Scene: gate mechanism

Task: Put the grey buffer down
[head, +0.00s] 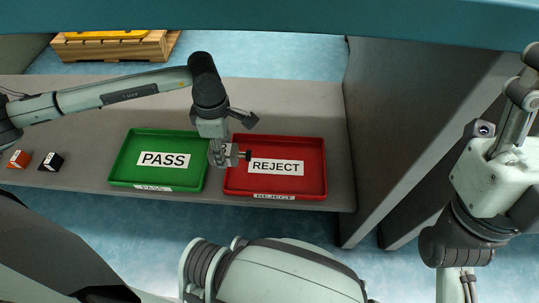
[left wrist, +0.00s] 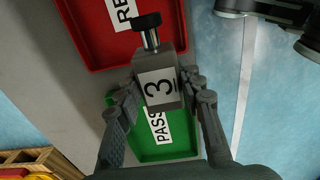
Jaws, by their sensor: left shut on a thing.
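The green PASS tray (head: 125,160) lies left of the gripper. The red REJECT tray (head: 318,183) lies right of it. Both trays look empty. My right gripper is not clearly seen.
An orange block (head: 19,159) and a black block (head: 52,162) stand at the left of the grey table (head: 85,115). A tall dark panel (head: 395,120) rises at the table's right end. A wooden pallet (head: 120,48) with a yellow item is on the floor behind.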

